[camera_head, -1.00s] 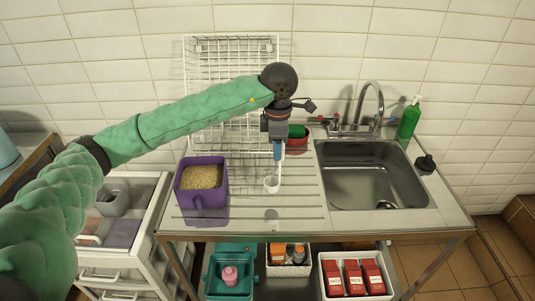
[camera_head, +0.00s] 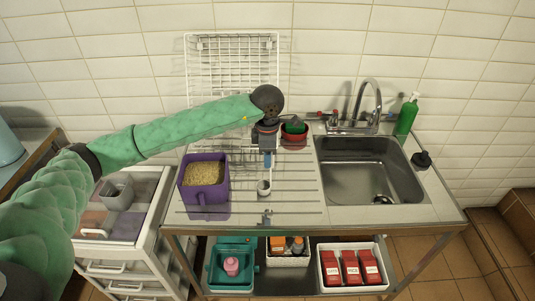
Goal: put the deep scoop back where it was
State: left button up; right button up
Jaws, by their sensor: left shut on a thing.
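The scoop is over the ribbed drainboard, to the right of a purple tub (camera_head: 204,181) filled with pale grain. Its open mouth faces partly towards the camera. I cannot tell whether it touches the surface. My right gripper is not in view.
A white wire rack (camera_head: 232,75) stands against the wall. A red bowl (camera_head: 294,139) with something green is behind the gripper. The sink (camera_head: 365,175) and green bottle (camera_head: 407,115) are at right. Bins and a drawer unit (camera_head: 115,265) are lower.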

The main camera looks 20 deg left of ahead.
pick_arm(q)
jog(key=shift+f, duration=0.15)
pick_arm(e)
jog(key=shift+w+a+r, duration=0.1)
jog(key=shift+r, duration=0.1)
pick_arm(q)
jog(key=o, duration=1)
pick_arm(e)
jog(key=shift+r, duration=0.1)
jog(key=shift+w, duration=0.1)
